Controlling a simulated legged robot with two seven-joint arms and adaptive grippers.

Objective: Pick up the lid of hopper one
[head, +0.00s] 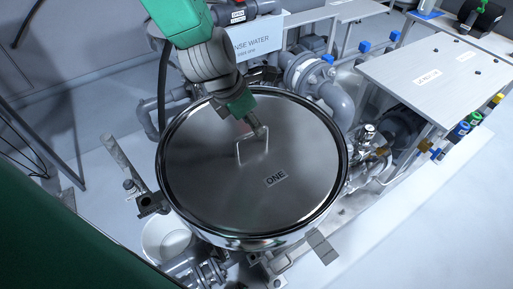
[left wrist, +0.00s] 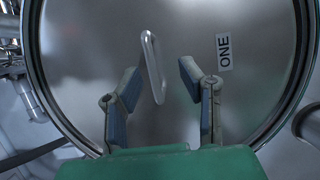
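The round steel lid (head: 215,185) lies on top of hopper one (head: 262,242), with a label reading ONE (head: 276,179). My left gripper (head: 262,131) is over the lid, at the upper side of the handle. In the left wrist view its two blue-padded fingers (left wrist: 160,82) are apart, with the handle (left wrist: 154,68) showing in the gap between them. No finger clearly touches the handle. My right gripper is not in view.
Grey pipes and valves (head: 305,72) stand behind and right of the hopper. A grey metal table (head: 440,80) is at the right. Clamps (head: 322,246) stick out around the hopper's rim. A white bucket-like vessel (head: 167,240) sits at the lower left.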

